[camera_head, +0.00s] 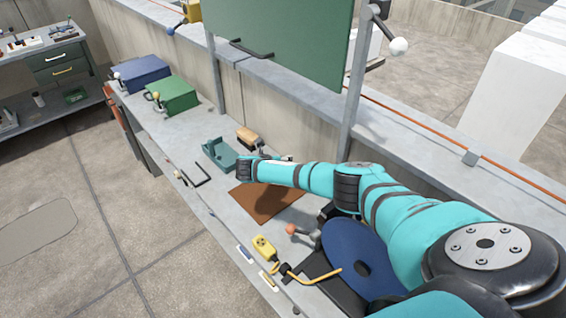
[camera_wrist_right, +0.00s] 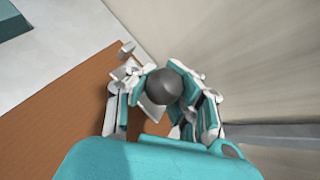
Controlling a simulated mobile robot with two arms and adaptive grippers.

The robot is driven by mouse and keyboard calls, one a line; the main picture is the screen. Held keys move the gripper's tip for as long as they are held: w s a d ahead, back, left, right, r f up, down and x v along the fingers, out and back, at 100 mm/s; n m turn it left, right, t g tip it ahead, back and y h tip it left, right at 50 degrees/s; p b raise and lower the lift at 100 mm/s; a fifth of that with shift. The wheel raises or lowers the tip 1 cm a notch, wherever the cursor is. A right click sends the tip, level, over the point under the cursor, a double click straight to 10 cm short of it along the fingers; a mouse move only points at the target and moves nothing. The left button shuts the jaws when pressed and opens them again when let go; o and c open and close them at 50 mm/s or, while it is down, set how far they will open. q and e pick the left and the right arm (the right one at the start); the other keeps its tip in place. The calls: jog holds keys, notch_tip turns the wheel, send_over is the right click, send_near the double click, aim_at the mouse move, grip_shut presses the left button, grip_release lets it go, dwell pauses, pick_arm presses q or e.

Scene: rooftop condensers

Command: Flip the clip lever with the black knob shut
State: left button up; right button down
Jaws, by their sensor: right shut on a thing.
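The black knob (camera_wrist_right: 165,86) of the clip lever shows as a dark grey ball in the right wrist view. My right gripper (camera_wrist_right: 165,98) is shut on it, with a finger on each side. The lever's arm and base are mostly hidden under the knob and fingers, so I cannot tell the lever's angle. In the head view my teal right arm reaches left across the bench to the brown mat area and hides the knob. My left gripper is out of view.
A brown mat (camera_head: 262,203) lies on the grey bench. A teal holder (camera_head: 217,155) and a brush (camera_head: 247,138) stand beyond it. A blue disc (camera_head: 360,262), an orange-knobbed lever (camera_head: 291,230) and a yellow device (camera_head: 264,247) are nearer. The concrete wall (camera_wrist_right: 240,60) is close to the gripper.

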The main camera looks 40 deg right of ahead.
jog(key=c, duration=1.3)
grip_release()
jog(key=v, duration=1.2)
